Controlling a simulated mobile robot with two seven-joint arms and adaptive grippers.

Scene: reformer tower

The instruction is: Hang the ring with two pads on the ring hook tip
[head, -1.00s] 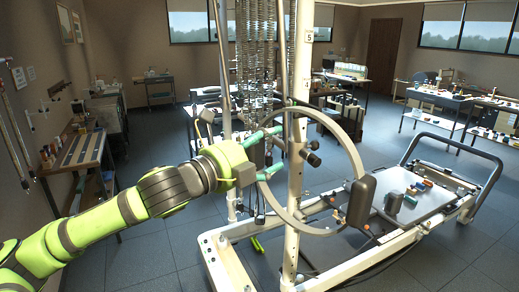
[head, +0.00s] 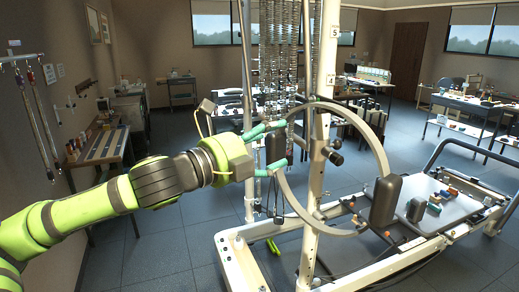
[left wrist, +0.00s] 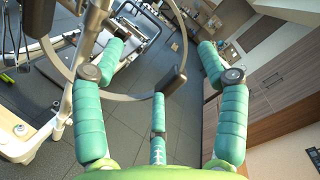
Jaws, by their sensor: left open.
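The large grey ring (head: 371,130) stands upright around the outline of the white tower post. One dark pad (head: 384,201) is at its right side; another dark pad (head: 276,149) is at its left, near my fingers. In the left wrist view the ring arc (left wrist: 68,70) and a pad (left wrist: 175,80) show beyond the fingers. My left gripper (head: 284,146) is open beside the ring's left side, its green fingers apart above and below the left pad. Dark knobs (head: 335,157) sit on the post inside the ring. I cannot make out the ring hook tip or what bears the ring. My right gripper is not in view.
The white tower post (head: 318,190) and hanging springs (head: 280,50) stand close to my left gripper. The reformer carriage (head: 455,205) with small coloured items is at the right. A bench (head: 105,143) is at the left wall. Floor at lower left is clear.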

